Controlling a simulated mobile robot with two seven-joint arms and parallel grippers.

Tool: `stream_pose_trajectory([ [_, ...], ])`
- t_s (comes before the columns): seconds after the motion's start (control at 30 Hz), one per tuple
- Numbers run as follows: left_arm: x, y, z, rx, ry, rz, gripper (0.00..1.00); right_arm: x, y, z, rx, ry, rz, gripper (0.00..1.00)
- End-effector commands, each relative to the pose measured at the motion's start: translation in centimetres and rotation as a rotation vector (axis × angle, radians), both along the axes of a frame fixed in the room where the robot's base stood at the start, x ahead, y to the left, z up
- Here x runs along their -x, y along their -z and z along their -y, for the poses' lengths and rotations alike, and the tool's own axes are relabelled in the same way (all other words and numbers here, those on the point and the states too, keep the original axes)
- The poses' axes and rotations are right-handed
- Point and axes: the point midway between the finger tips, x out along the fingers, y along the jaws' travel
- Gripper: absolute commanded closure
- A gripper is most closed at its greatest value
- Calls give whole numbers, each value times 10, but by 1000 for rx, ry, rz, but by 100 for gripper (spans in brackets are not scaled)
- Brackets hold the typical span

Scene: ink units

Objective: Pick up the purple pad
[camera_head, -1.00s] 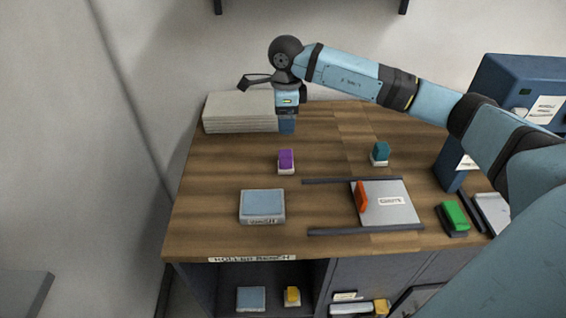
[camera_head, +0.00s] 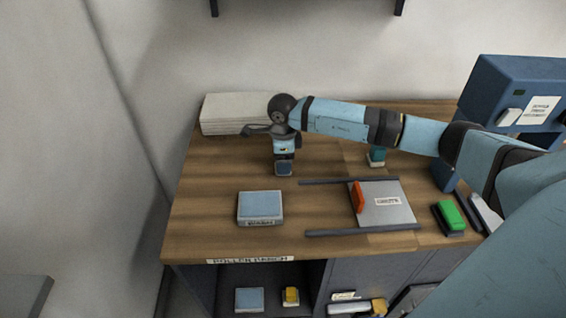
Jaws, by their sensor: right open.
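My right gripper (camera_head: 284,169) points down over the wooden bench top (camera_head: 215,180), left of its middle. It is open. The purple pad is hidden now behind the gripper, which covers the spot where the pad stood. I cannot tell whether the fingers are around the pad or above it. My left gripper is not in view.
A blue-grey box (camera_head: 260,207) sits in front of the gripper. A grey plate with an orange handle (camera_head: 358,197) lies between dark rails. A teal pad (camera_head: 377,156), a green pad (camera_head: 452,214), a paper stack (camera_head: 232,112) and a blue machine (camera_head: 505,85) stand around.

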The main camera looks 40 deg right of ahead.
Motion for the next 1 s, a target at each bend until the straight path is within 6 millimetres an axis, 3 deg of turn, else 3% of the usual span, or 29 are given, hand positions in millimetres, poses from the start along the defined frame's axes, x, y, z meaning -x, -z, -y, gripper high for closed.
stream_pose_trajectory([
  [0.2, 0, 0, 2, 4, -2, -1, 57, 0, 3, 0, 0, 0, 1, 30],
  [0.43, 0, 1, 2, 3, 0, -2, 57, 0, 2, 0, 0, 0, 1, 80],
  [0.47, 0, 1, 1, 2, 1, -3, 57, 0, 2, 0, -1, 0, 1, 84],
  [0.77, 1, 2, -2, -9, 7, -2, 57, 0, 1, 0, 0, 0, 1, 84],
  [1.0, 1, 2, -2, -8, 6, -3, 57, -1, -19, 0, -1, 0, 4, 84],
])
